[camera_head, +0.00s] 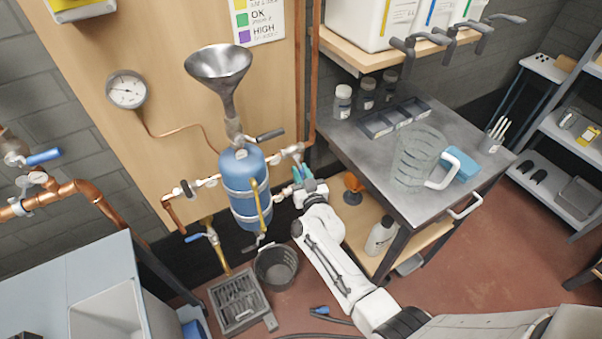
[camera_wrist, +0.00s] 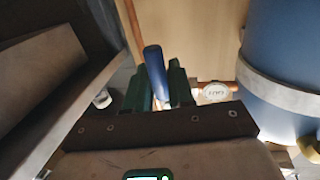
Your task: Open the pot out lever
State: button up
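The blue pot (camera_head: 250,190) with silver bands hangs on the wooden panel below a metal funnel. It also shows at the right of the wrist view (camera_wrist: 285,60). My gripper (camera_head: 303,174) is just right of the pot, beside the pipe fitting there. In the wrist view, a blue lever handle (camera_wrist: 155,70) stands between the two dark green fingers of my gripper (camera_wrist: 158,88). The fingers are close on both sides of it; whether they press on it is unclear. A round pale fitting (camera_wrist: 215,92) is right of the fingers. In the head view the gripper hides most of this lever.
A black-handled lever (camera_head: 270,134) is above the pot and a blue-handled one (camera_head: 195,238) is lower left. A bucket (camera_head: 276,267) and a drain grate (camera_head: 240,300) are below. A metal table (camera_head: 350,150) with a glass jug (camera_head: 418,158) stands close on the right.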

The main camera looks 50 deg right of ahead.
grip_shut()
